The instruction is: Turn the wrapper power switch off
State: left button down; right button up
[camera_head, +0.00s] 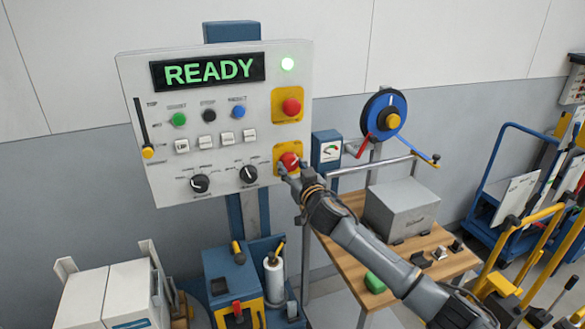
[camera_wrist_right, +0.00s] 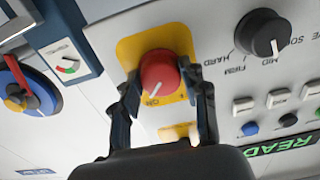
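In the right wrist view the red knob (camera_wrist_right: 158,72) has a white mark pointing at the ON label. My right gripper (camera_head: 288,172) is at the knob. Its fingers (camera_wrist_right: 168,95) stand apart on either side of the knob, with a visible gap on the right; I cannot tell whether the left finger touches. My left gripper is not in view.
A red button (camera_head: 291,106) on a yellow plate sits above the knob. Two black dials (camera_head: 200,184) and several small buttons are to its left. A blue gauge box (camera_head: 327,149), a film reel (camera_head: 384,114) and a wooden table (camera_head: 345,255) stand on the right.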

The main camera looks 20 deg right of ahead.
jog(key=shift+c, duration=0.8)
jog(key=shift+n, duration=0.3)
jog(key=n, duration=0.3)
jog(key=shift+n+p, duration=0.3)
jog(key=shift+p, duration=0.05)
jog(key=n+p, duration=0.1)
jog(key=n, duration=0.3)
jog(key=shift+d+r+n, duration=0.1)
jog(key=shift+n, duration=0.2)
jog(key=n+p, duration=0.1)
jog(key=n, duration=0.3)
jog(key=n+p, duration=0.1)
jog(key=n, duration=0.4)
